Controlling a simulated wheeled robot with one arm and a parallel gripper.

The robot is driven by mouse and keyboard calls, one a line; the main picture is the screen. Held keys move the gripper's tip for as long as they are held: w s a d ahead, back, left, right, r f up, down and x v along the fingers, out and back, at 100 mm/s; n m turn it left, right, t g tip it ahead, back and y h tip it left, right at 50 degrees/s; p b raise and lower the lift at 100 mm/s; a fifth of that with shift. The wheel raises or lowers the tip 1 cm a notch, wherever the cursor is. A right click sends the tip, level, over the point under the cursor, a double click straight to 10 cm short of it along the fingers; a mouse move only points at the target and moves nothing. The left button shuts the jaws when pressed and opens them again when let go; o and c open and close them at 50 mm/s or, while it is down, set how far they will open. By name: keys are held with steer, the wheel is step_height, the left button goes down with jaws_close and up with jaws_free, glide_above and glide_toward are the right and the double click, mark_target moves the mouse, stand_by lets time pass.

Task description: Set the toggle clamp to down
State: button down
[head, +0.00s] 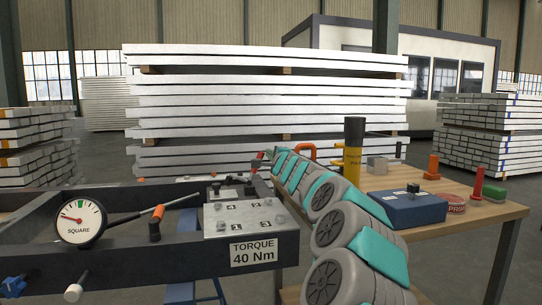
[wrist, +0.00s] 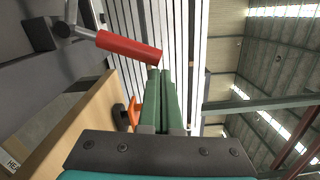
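The toggle clamp's red handle (wrist: 128,46) shows large in the wrist view, on a grey metal arm above the dark frame. That view is turned on its side, and the handle stands roughly upright with a slight tilt. In the head view a small red part (head: 259,157) shows at the far end of the frame, partly behind my arm. My gripper (wrist: 159,72) has its two green fingers side by side, shut with nothing seen between them. Its tips are close to the handle's free end; I cannot tell whether they touch. My arm hides most of the gripper in the head view.
A wooden bench (head: 455,213) at right holds a blue box (head: 408,208), a yellow-black cylinder (head: 354,150) and an orange tool (head: 305,151). Stacked planks stand behind.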

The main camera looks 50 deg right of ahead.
steer(key=shift+w+a+r+n+y+b, duration=0.1)
steer(key=shift+w+a+r+n, duration=0.25)
steer(key=shift+a+n, duration=0.3)
steer(key=shift+w+a+r+n+y+b, duration=0.1)
steer(key=shift+w+a+r+n, duration=0.1)
steer(key=shift+w+a+n, duration=0.45)
steer(key=shift+w+a+r+n+y+b, duration=0.15)
steer(key=shift+a+r+n, duration=0.2)
steer(key=shift+n, duration=0.55)
steer(key=shift+a, duration=0.1)
steer(key=s+a, duration=0.2)
steer(key=s, duration=0.9)
steer(key=shift+s+r, duration=0.2)
steer(key=shift+r, duration=0.15)
steer(key=shift+a, duration=0.15)
